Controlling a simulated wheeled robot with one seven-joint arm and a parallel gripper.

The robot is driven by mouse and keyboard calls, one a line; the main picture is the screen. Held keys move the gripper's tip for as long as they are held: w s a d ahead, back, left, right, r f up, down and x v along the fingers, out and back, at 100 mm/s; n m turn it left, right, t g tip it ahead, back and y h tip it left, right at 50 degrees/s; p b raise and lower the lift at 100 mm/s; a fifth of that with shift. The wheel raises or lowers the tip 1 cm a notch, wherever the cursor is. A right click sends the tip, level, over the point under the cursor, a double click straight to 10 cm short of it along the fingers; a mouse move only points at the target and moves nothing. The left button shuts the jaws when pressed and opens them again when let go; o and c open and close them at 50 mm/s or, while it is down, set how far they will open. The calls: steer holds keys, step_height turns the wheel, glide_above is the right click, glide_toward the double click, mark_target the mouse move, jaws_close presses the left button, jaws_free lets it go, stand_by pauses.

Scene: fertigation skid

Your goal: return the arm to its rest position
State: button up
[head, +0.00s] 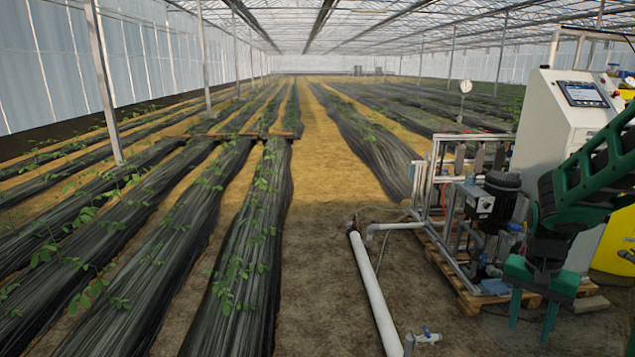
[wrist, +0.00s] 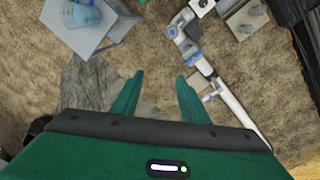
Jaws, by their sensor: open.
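My gripper (head: 533,315) shows at the lower right of the head view, at the end of my green arm, with its two fingers pointing down. The fingers are apart with nothing between them. In the wrist view my gripper (wrist: 157,88) is also open and empty, above bare brown soil. In the head view it hangs in front of the fertigation skid (head: 470,265), apart from the ground as far as I can tell.
A white control cabinet (head: 555,125) with a screen and a yellow tank (head: 612,240) stand close behind my arm. A white pipe (head: 375,290) with a blue-handled valve (head: 428,334) lies on the ground to the left. The soil path (head: 325,235) is clear beside black-covered plant rows (head: 235,285).

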steer(key=s+a+r+n, duration=0.1)
steer(key=s+a+r, duration=0.2)
steer(key=s, duration=0.6)
steer(key=s+a+r+n+y, duration=0.1)
steer(key=s+r, duration=0.4)
steer(key=s, duration=0.5)
steer(key=a+n, duration=0.1)
steer(key=a, duration=0.1)
steer(key=shift+a+r, duration=0.2)
steer(key=shift+a, duration=0.15)
steer(key=shift+s+a+n+y, duration=0.2)
steer(key=shift+s+n+y, duration=0.1)
steer(key=shift+s, duration=0.3)
steer(key=shift+c, duration=0.8)
